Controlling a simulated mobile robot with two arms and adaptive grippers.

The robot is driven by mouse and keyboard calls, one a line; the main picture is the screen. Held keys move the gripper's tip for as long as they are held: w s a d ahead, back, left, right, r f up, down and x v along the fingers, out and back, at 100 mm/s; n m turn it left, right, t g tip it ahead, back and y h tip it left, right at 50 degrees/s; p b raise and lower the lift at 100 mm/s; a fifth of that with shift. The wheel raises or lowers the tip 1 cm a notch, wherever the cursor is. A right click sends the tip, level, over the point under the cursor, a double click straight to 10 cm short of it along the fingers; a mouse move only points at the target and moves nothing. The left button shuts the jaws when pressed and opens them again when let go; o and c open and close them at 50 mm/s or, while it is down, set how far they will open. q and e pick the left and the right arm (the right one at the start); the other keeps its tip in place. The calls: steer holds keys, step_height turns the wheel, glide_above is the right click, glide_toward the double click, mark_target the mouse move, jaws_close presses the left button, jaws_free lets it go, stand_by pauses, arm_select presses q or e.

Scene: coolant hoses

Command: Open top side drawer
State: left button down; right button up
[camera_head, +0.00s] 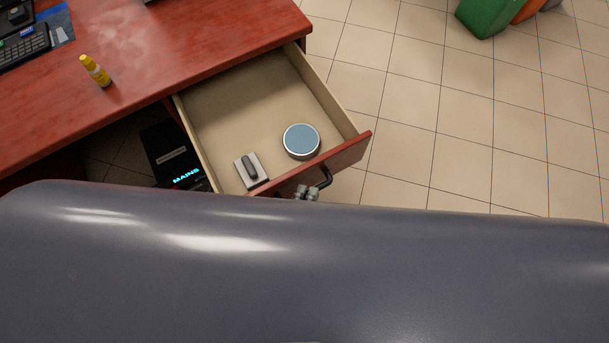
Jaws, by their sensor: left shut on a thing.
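The side drawer (232,118) of the red wooden desk is pulled well out. A round blue-grey lidded tin (301,140) and a small light block with a dark grip (250,170) lie in it. The drawer front carries a dark curved handle (322,179). My left gripper (309,191) is at this handle, shut on it; only its fingertips show. The rest of it is hidden behind a large grey part in the foreground. My right gripper is not in view.
A yellow bottle (96,71) and a keyboard (23,47) stand on the desk top (190,40). A dark box marked MAINS (172,157) is beneath the desk, left of the drawer. Green and orange bins (487,16) stand at the top right. The tiled floor (430,120) right of the drawer is clear.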

arm_select(q)
steer(key=c, duration=1.6)
jaws_free()
steer(key=v, duration=0.7)
steer(key=shift+s, duration=0.25)
steer(key=shift+f, duration=0.1)
